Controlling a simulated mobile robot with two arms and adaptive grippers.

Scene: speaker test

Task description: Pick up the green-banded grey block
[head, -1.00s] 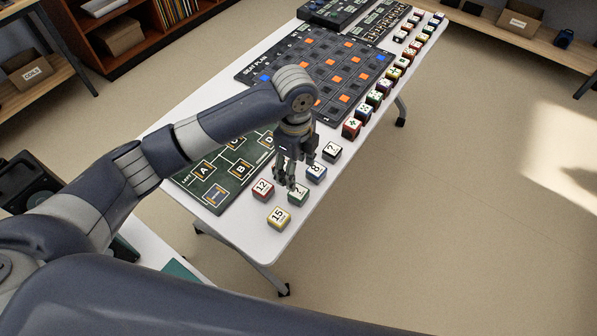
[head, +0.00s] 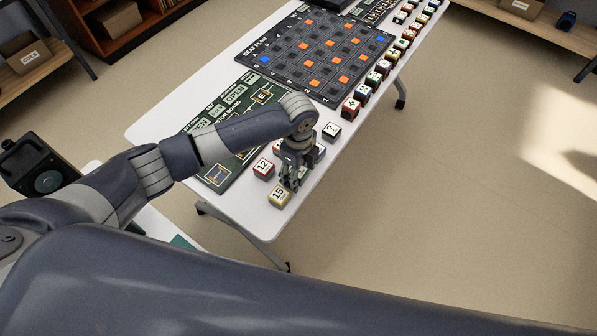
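Small number-topped blocks with coloured bands stand near the table's front end in the head view. The green-banded block (head: 304,172) is mostly hidden behind my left gripper (head: 289,186); only a pale greenish sliver shows at the gripper's right. The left gripper points down over it, fingers low and just behind the yellow-banded block (head: 279,196), marked 15. Whether the fingers are open or touch the block is too small and covered to tell. My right gripper is not in view.
A red-banded block (head: 263,168) marked 12 stands left of the gripper, a blue-banded block (head: 320,153) close at its right. A dark-banded block (head: 331,131) is farther back. A green board (head: 217,175) lies left; a seat-plan board (head: 322,55) lies behind.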

